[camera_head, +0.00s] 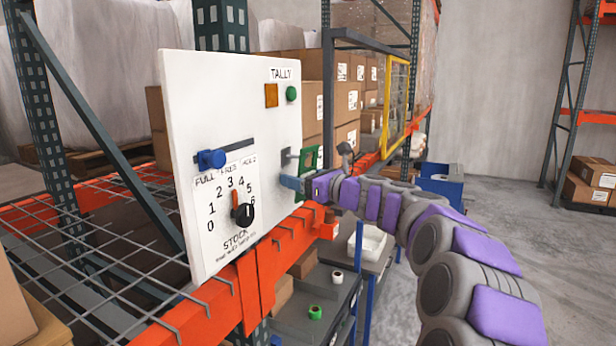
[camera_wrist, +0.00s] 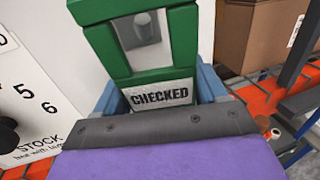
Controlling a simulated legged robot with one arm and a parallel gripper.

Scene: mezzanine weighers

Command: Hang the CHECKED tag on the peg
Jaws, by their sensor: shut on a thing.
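The green CHECKED tag (camera_head: 311,158) is a frame with a large opening and a white lettered label. My gripper (camera_head: 292,184) is shut on its lower end, and the tag stands up from the fingers in front of the white board's right edge. In the wrist view, the tag (camera_wrist: 152,62) rises between my blue fingers (camera_wrist: 160,92). A grey peg (camera_head: 287,154) sticks out of the board beside the tag. A grey, blurred piece, probably the peg (camera_wrist: 146,28), shows through the tag's opening. I cannot tell whether the peg passes through it.
The white TALLY board (camera_head: 228,90) carries a blue slider knob (camera_head: 211,159), a black dial (camera_head: 243,213), an amber square (camera_head: 271,95) and a green button (camera_head: 291,93). An orange beam (camera_head: 200,300) runs below it. Cartons (camera_head: 348,95) stand behind; floor at right is open.

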